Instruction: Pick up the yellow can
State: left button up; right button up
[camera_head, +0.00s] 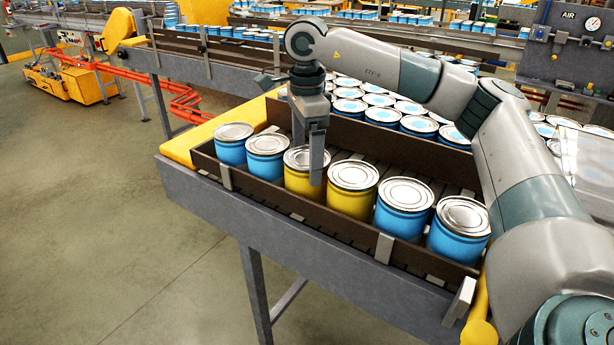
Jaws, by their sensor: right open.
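Two yellow cans with silvery lids stand upright side by side in the front row of the conveyor. The left yellow can (297,183) is partly covered by my right gripper; the right yellow can (349,203) is in plain view. My right gripper (309,168) points down from above at the left yellow can. One finger hangs in front of the right part of its lid and upper side; the other is further back. I cannot tell whether a finger touches the can. The jaws are open. My left gripper is out of view.
Blue cans flank the yellow ones: two on the left (267,155) and two on the right (403,222). A low brown rail (300,214) runs along the front. Behind a brown divider (345,130) stand many more blue cans. Open floor lies at the left.

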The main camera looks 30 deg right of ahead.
notch_tip(320, 180, down, 3)
jog(key=shift+s+r+p, duration=0.1)
jog(key=shift+p, duration=0.45)
jog(key=shift+f, duration=0.3)
jog(key=c, duration=1)
jog(key=shift+r, duration=0.2)
